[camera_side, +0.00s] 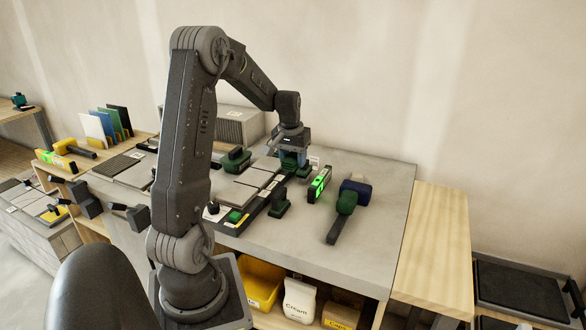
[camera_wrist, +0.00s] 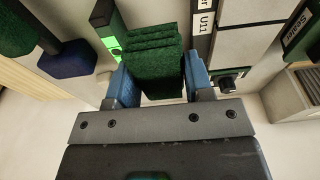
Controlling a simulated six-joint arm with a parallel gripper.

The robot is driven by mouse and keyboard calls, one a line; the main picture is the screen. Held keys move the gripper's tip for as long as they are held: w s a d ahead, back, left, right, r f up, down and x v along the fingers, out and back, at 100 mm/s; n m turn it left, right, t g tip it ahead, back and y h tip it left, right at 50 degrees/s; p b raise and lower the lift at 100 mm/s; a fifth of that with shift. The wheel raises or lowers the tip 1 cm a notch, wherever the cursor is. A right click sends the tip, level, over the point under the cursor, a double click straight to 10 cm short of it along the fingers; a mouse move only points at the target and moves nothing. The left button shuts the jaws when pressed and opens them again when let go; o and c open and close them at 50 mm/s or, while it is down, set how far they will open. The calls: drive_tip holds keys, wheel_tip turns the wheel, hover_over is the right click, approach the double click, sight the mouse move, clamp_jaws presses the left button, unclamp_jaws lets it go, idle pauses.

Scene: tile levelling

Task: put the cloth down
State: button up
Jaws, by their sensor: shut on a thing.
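A dark green folded cloth (camera_wrist: 155,62) sits between the two blue fingers of my gripper (camera_wrist: 160,85) in the wrist view. The fingers press on its left and right sides, and its stacked folds show ahead of them. In the side view my gripper (camera_side: 291,157) points down over the back of the grey worktop (camera_side: 375,228). A bit of green cloth (camera_side: 290,167) shows below the fingers. I cannot tell whether its underside touches the surface.
A bright green level (camera_side: 319,184) stands just right of my gripper. Grey tiles (camera_side: 238,193) lie left. The worktop's front right is clear.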

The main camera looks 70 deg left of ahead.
drive_tip(key=shift+s+d+n, duration=0.3)
drive_tip(key=shift+d+n, duration=0.05)
drive_tip(key=shift+n, duration=0.25)
drive_tip(key=s+d+n, duration=0.1)
drive_tip(key=n, duration=0.2)
drive_tip(key=s+d+n+g, duration=0.1)
drive_tip(key=s+d+n, duration=0.1)
drive_tip(key=n, duration=0.1)
drive_tip(key=s+d+n, duration=0.2)
drive_tip(key=n, duration=0.1)
drive_tip(key=shift+d+f+y, duration=0.15)
drive_tip(key=shift+f+y, duration=0.15)
drive_tip(key=s+d+n+g, duration=0.2)
drive_tip(key=s+d+n, duration=0.4)
drive_tip(key=n, duration=0.4)
drive_tip(key=n+h, duration=0.1)
drive_tip(key=n, duration=0.1)
hover_over(262, 230)
drive_tip(key=f, duration=0.5)
drive_tip(key=shift+w+f, duration=0.2)
drive_tip(key=shift+w, duration=0.05)
drive_tip(key=shift+f, duration=1.9)
